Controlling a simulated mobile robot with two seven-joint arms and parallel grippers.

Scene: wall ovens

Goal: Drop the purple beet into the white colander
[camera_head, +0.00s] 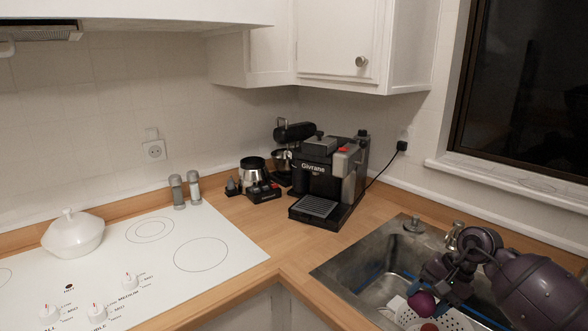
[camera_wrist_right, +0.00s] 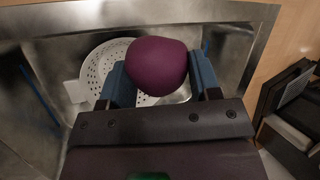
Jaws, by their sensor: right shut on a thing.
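The purple beet (camera_head: 422,303) is round and dark purple, held between the blue fingers of my right gripper (camera_head: 426,295) above the sink. In the right wrist view the beet (camera_wrist_right: 157,66) sits between both fingertips, and the gripper (camera_wrist_right: 160,80) is shut on it. The white colander (camera_head: 405,313) is in the sink below the beet, cut off by the picture's bottom edge. In the right wrist view the perforated colander (camera_wrist_right: 93,66) shows behind and left of the beet, partly hidden by it and a finger. My left gripper is not in view.
The metal sink (camera_head: 345,268) has raised walls around the colander, with a faucet (camera_head: 455,234) at its back. A black coffee machine (camera_head: 322,178) stands on the wooden counter to the left. A small reddish-purple patch (camera_head: 430,327) shows at the bottom edge; I cannot tell what it is.

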